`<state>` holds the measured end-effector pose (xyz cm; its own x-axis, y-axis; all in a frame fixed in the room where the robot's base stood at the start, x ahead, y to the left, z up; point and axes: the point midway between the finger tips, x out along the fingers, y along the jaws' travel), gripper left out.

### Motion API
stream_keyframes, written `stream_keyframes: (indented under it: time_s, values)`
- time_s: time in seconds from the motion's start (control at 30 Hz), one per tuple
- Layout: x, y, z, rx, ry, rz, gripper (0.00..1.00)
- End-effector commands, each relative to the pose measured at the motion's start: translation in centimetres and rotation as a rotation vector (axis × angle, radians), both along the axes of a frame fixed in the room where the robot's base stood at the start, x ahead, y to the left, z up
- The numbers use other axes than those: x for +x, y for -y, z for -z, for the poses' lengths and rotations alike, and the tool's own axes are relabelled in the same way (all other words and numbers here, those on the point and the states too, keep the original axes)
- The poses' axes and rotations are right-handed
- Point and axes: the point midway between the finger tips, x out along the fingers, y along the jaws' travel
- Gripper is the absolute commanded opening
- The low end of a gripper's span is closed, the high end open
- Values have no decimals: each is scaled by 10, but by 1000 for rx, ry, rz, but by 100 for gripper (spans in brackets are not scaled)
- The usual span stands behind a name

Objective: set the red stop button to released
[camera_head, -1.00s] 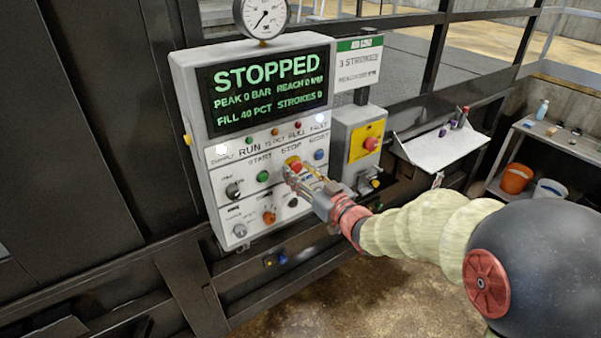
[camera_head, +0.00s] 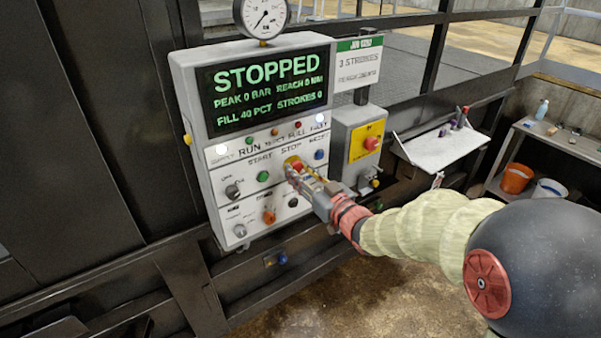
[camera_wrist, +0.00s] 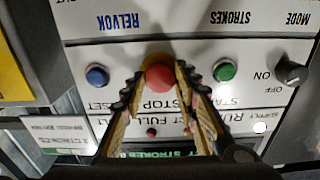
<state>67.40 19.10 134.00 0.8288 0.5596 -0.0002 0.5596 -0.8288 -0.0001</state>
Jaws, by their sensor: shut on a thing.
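The red stop button (camera_wrist: 160,77) sits on the white control panel (camera_head: 215,180), under the STOP label. In the head view, part of the button (camera_head: 296,165) shows with a yellow surround, just past my fingertips. My gripper (camera_head: 291,172) reaches the panel from the lower right. In the wrist view, which shows the panel upside down, the two fingers of my gripper (camera_wrist: 161,74) are on either side of the button and shut on it. The panel screen (camera_head: 268,88) reads STOPPED, peak 0 bar, fill 40 pct, strokes 0.
A green start button (camera_head: 263,177) is left of the stop button and a blue button (camera_head: 319,155) is right of it. Knobs lie below. A gauge (camera_head: 262,16) tops the panel.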

Motion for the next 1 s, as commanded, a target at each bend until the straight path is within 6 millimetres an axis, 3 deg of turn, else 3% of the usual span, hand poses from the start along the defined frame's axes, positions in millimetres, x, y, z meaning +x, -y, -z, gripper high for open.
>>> stream_keyframes:
  time_s: [0.3,0.53,0.57,0.87,1.0]
  values:
    - [-15,10,0,1,1,0,0]
    - [-15,10,0,-1,-1,-1,0]
    - [-15,10,0,-1,-1,-1,31]
    - [-15,10,0,0,0,0,48]
    - [-15,10,0,0,0,0,49]
